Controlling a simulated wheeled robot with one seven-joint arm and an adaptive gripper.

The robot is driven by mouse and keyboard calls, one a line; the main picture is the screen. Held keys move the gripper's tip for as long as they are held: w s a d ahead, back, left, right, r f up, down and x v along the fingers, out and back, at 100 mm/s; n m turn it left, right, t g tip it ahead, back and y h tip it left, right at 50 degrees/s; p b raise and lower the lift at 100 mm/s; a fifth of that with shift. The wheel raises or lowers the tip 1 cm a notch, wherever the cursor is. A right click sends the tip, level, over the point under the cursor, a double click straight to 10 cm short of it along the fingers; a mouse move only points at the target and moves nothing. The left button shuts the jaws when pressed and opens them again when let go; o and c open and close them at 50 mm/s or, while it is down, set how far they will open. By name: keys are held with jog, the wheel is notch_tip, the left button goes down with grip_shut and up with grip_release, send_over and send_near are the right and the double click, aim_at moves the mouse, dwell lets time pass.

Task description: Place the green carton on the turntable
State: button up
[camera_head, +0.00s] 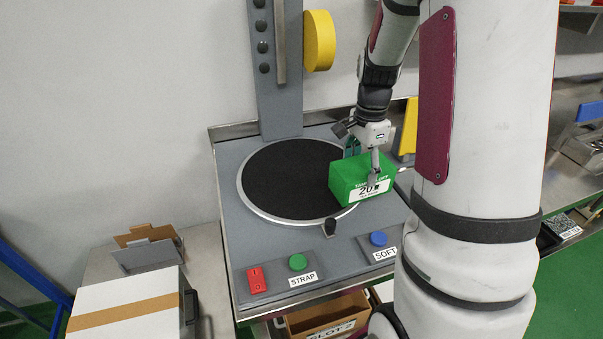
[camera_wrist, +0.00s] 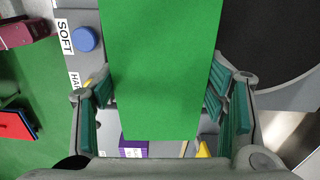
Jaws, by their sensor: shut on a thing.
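The green carton (camera_head: 350,180) has a white label reading "20" and is at the right edge of the turntable, partly overlapping its rim in the head view. My gripper (camera_head: 371,165) is shut on the carton from above. In the wrist view the carton (camera_wrist: 160,70) fills the middle, between the teal finger pads of my gripper (camera_wrist: 166,105). The turntable (camera_head: 285,180) is a black disc with a pale rim, and its visible top is empty. It also shows at the upper right of the wrist view (camera_wrist: 270,40). I cannot tell whether the carton touches the surface below.
The front panel has a red switch (camera_head: 257,280), a green button (camera_head: 298,262) and a blue button (camera_head: 379,238). A grey column (camera_head: 278,100) with a yellow disc (camera_head: 319,40) rises behind. A white box (camera_head: 128,305) is at the lower left.

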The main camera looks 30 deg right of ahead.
jog(key=shift+s+d+m, duration=0.25)
jog(key=shift+m, duration=0.15)
jog(key=shift+w+a+f+p, duration=0.45)
jog(key=shift+w+a+f, duration=0.65)
jog(key=shift+w, duration=1.15)
jog(key=shift+w+a+f+p, duration=0.4)
jog(key=shift+w+a+f, duration=0.15)
jog(key=shift+w+a, duration=1.4)
jog(key=shift+w+a+f+p, duration=0.45)
jog(key=shift+w+a+f, duration=0.5)
jog(key=shift+w, duration=1.6)
jog(key=shift+a, duration=0.1)
jog(key=o, duration=1.4)
jog(key=shift+o, duration=0.2)
